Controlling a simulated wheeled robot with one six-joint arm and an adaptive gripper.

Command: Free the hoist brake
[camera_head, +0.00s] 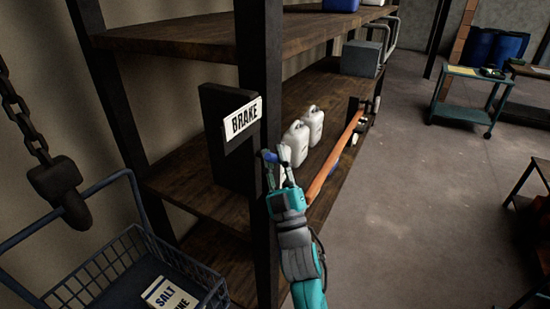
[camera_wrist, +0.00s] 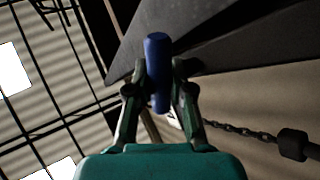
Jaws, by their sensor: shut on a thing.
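The white sign reading BRAKE (camera_head: 243,118) is on a dark plate (camera_head: 216,100) at the shelf's front post. My gripper (camera_head: 279,165) is just below and right of the sign. Its jaws are shut on a blue handle (camera_head: 269,156), partly hidden by the fingers. In the wrist view the blue handle (camera_wrist: 157,60) is a rounded cylinder between the two fingers (camera_wrist: 157,85). A dark flat panel (camera_wrist: 215,40) lies behind it. How the handle joins the plate cannot be seen.
A chain with a dark hook block (camera_head: 60,188) hangs at left over a blue wire basket (camera_head: 85,275) holding a SALT package (camera_head: 170,295). White jugs (camera_head: 297,136) and an orange-brown bar (camera_head: 332,160) are on the wooden shelf. The floor at right is open before a green cart (camera_head: 465,110).

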